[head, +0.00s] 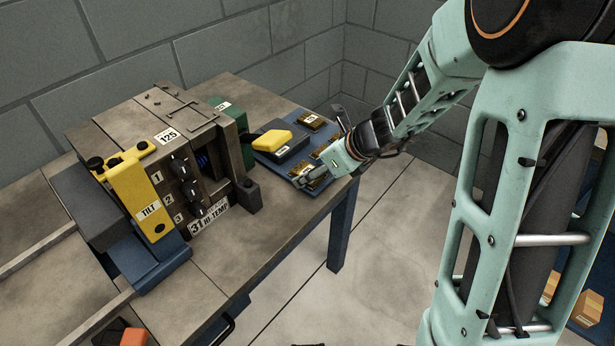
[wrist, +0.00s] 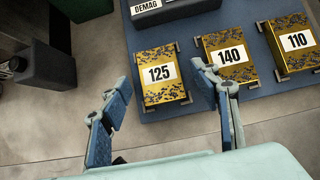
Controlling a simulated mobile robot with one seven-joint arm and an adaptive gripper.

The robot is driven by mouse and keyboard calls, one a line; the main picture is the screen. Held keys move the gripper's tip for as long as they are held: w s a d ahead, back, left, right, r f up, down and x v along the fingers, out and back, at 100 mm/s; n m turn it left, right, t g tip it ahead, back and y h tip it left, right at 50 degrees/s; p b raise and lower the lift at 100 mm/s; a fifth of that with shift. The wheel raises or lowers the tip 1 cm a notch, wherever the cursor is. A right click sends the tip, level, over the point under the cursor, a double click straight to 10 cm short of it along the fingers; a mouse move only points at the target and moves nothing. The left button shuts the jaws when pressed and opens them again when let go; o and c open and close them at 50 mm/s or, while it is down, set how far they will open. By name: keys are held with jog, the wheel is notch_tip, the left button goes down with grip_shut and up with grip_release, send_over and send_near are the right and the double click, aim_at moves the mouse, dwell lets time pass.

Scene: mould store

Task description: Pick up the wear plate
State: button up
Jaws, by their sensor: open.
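In the wrist view, three gold-and-dark patterned plates with white labels lie in a row: the 125 plate (wrist: 159,75), the 140 plate (wrist: 229,57) and the 110 plate (wrist: 295,42). They rest on a blue mat (wrist: 258,100). My gripper (wrist: 162,78) is open, its two fingers either side of the 125 plate in the picture, with nothing held. Its height above the plate is hard to judge. In the head view my gripper (head: 312,179) is over the mat's near edge and partly hides the plates there.
A dark block marked DEMAG with a yellow top (head: 272,139) stands by the plates. Another gold plate (head: 311,121) lies at the mat's far end. The bench's front strip (head: 270,225) is clear.

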jog(key=shift+r, duration=0.1)
grip_shut()
dwell(0.3)
